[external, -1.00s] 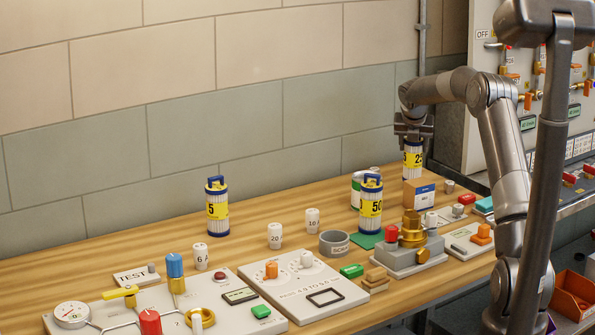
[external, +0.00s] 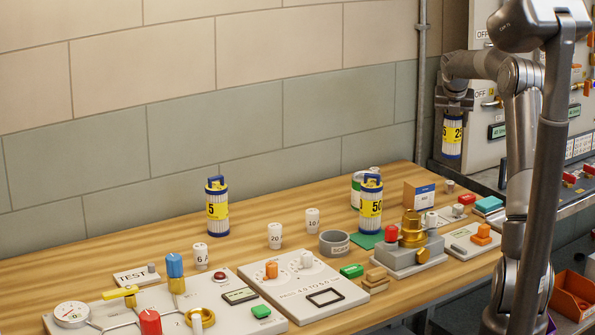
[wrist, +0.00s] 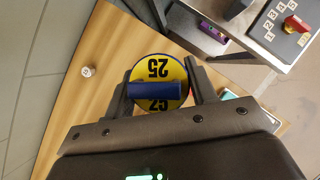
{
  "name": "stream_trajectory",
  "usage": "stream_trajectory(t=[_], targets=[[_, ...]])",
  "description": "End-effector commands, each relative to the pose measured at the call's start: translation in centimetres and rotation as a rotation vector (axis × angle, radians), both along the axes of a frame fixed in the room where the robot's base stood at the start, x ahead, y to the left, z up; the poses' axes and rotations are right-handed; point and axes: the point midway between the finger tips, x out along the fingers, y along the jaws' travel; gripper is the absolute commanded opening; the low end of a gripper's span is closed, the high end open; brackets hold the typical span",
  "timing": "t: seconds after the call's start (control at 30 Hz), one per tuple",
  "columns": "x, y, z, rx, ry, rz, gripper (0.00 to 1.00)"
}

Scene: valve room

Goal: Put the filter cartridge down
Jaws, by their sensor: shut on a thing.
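The held filter cartridge (external: 453,138) is white and pleated with a yellow band reading 25 and a blue end. My gripper (external: 455,100) is shut on its blue handle and holds it upright in the air, at the right beyond the bench's far corner. In the wrist view the blue handle and yellow top of this cartridge (wrist: 158,71) sit between the fingers of my gripper (wrist: 160,92). A cartridge marked 5 (external: 217,208) stands on the wooden bench (external: 300,208).
A brass fitting on a grey block (external: 413,250), a grey ring (external: 334,243) and a blue-and-orange box (external: 419,195) stand on the bench's right part. Panels with knobs fill the front. A metal shelf (external: 566,205) and a cabinet are at the right. The bench's back left is clear.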

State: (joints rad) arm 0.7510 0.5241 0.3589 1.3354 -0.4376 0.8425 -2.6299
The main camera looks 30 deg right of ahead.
Motion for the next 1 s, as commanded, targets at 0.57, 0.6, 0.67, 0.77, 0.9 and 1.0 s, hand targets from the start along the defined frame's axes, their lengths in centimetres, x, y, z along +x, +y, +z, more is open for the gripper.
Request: stream_trajectory(t=[0.57, 0.6, 0.67, 0.77, 0.9, 1.0], targets=[[8.6, 25.9, 0.2, 0.001, -0.001, 0.383, 0.25], [8.9, 28.1, 0.2, 0.002, -0.001, 0.413, 0.25], [9.1, 31.0, 0.2, 0.002, -0.002, 0.454, 0.25], [9.2, 35.3, 0.3, 0.001, -0.001, 0.514, 0.25], [9.1, 39.4, 0.3, 0.001, -0.001, 0.574, 0.25], [9.0, 41.0, 0.3, 0.001, -0.001, 0.596, 0.25]])
